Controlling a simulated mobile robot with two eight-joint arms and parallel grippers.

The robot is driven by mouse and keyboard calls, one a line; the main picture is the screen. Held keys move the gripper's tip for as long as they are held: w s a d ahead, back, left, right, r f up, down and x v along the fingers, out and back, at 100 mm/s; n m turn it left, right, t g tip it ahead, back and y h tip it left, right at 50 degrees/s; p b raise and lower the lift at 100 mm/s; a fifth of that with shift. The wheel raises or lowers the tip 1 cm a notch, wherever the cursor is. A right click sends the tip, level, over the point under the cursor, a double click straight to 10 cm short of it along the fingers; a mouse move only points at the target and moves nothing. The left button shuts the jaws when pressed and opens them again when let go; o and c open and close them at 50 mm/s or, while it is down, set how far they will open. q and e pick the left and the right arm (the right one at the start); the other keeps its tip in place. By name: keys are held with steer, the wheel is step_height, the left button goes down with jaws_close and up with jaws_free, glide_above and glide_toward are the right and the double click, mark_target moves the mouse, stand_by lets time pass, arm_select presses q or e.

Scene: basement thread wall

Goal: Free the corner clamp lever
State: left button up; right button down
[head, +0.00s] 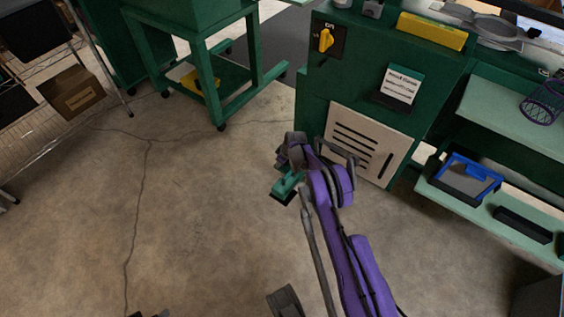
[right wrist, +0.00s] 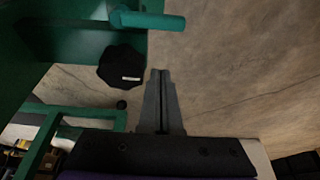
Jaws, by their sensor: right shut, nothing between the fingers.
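A teal bar (right wrist: 150,20), which looks like the clamp lever, juts out to the right beside the green cabinet in the right wrist view. A black lobed knob (right wrist: 122,65) with a small white label is just below it. My right gripper (right wrist: 160,73) is shut and empty, its tips apart from the bar in the picture. In the head view a teal piece (head: 287,184) shows beside the end of my purple right arm, at the cabinet's lower left corner; my right fingertips are hard to make out there. Only dark bits show at the bottom edge, perhaps my left gripper.
The green cabinet (head: 350,86) has a yellow rotary switch (head: 325,40) and a slotted vent panel (head: 364,142). A green wheeled stand (head: 207,70) is behind. Shelves with a blue tray (head: 468,178) are at right. Bare concrete floor (head: 170,220) is open at left.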

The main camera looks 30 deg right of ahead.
mark_target(290, 174)
arm_select(q)
steer(key=shift+w+f+b, duration=0.1)
steer(key=shift+f+b, duration=0.2)
steer(key=shift+f, duration=0.15)
arm_select(e)
steer(key=shift+s+d+f, duration=0.3)
steer(key=shift+s+f, duration=0.4)
steer(key=shift+f, duration=0.1)
steer(key=shift+s+d+f, duration=0.25)
steer(key=shift+s+f, duration=0.4)
steer(key=shift+f, duration=0.1)
arm_select(q)
steer(key=shift+f, duration=0.1)
arm_select(e)
steer(key=shift+s+d, duration=0.1)
steer(key=shift+s, duration=0.05)
arm_select(q)
steer(key=shift+s+a, duration=0.25)
steer(key=shift+s, duration=0.05)
arm_select(e)
steer(key=shift+n, duration=0.4)
